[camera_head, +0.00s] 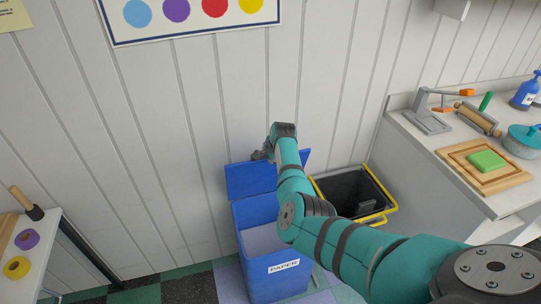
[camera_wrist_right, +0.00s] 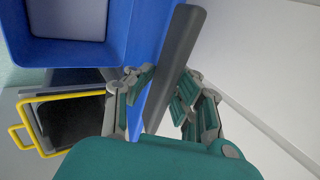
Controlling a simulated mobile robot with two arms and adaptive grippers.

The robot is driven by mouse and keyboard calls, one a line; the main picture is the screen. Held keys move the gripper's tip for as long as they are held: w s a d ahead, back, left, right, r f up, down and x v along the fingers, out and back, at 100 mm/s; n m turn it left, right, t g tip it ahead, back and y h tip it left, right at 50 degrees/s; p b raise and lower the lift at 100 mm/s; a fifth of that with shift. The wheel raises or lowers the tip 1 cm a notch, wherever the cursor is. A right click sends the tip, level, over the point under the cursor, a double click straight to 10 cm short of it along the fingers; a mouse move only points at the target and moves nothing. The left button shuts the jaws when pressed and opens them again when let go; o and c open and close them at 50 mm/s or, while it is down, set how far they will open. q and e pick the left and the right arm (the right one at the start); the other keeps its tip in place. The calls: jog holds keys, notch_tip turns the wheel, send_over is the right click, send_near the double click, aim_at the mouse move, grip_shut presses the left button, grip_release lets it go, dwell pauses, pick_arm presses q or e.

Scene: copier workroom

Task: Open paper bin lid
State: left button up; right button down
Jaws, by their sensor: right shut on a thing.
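The blue paper bin (camera_head: 265,278) stands on the floor against the wall, with a white "PAPER" label on its front. Its blue lid (camera_head: 249,181) is raised and stands up at the back, leaving the top open. My right gripper (camera_head: 262,154) is at the lid's upper edge, partly hidden by my own arm. In the right wrist view, the gripper's fingers (camera_wrist_right: 163,92) are on either side of a dark grey bar (camera_wrist_right: 180,45) along the blue lid (camera_wrist_right: 150,45), closed on it. The bin's open box (camera_wrist_right: 103,50) shows at upper left. My left gripper is not in view.
A black bin with a yellow rim (camera_head: 377,222) stands right of the paper bin. A counter (camera_head: 420,151) with a cutting board (camera_head: 508,180) and tools is at the right. A small table (camera_head: 48,235) with tape rolls is at the left.

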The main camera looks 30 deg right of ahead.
jog(key=shift+w+r, duration=0.15)
jog(key=c, duration=1.4)
grip_release()
jog(key=shift+o, duration=0.4)
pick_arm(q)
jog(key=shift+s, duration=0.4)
pick_arm(e)
jog(key=v, duration=1.2)
